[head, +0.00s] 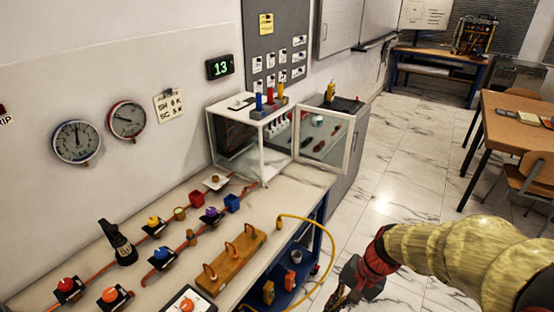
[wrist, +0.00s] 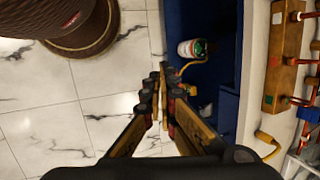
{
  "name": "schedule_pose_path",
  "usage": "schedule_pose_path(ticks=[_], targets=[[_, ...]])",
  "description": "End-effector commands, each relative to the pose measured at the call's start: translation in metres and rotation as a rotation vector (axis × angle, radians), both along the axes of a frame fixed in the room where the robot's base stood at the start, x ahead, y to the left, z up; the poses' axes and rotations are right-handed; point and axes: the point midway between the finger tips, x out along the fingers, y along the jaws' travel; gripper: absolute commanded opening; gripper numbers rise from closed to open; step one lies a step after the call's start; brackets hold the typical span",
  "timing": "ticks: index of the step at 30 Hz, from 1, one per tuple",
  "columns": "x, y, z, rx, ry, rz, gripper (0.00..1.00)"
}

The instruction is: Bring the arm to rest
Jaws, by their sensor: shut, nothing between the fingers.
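My gripper (head: 352,284) is at the lower right of the head view, in front of the workbench and over the marble floor. My arm, in a pale yellow ribbed sleeve, reaches to it from the right. In the wrist view my gripper (wrist: 161,95) points down past the bench edge, its fingers together with nothing between them. It touches nothing that I can make out. Part of it is cut off by the lower edge of the head view.
The bench (head: 285,200) carries valves, a wooden block with hooks (head: 232,262) and a glass-fronted cabinet (head: 237,137) with its door open. A yellow hose (head: 331,240) hangs off the bench near my gripper. A wooden table (head: 520,125) stands right. Floor (head: 405,165) between is free.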

Motion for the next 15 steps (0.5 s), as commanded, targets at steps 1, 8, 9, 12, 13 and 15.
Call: schedule_pose_path(ticks=[1, 8, 9, 12, 13, 15], targets=[[-0.013, -0.006, 0.020, -0.052, -0.052, 0.085, 0.00], [-0.068, -0.040, 0.088, -0.301, -0.248, 0.398, 0.00], [-0.075, -0.045, 0.100, -0.342, -0.283, 0.432, 0.00], [-0.090, -0.053, 0.127, -0.428, -0.372, 0.484, 0.00], [-0.093, -0.054, 0.135, -0.448, -0.400, 0.492, 0.00], [-0.099, -0.054, 0.151, -0.480, -0.460, 0.501, 0.00]])
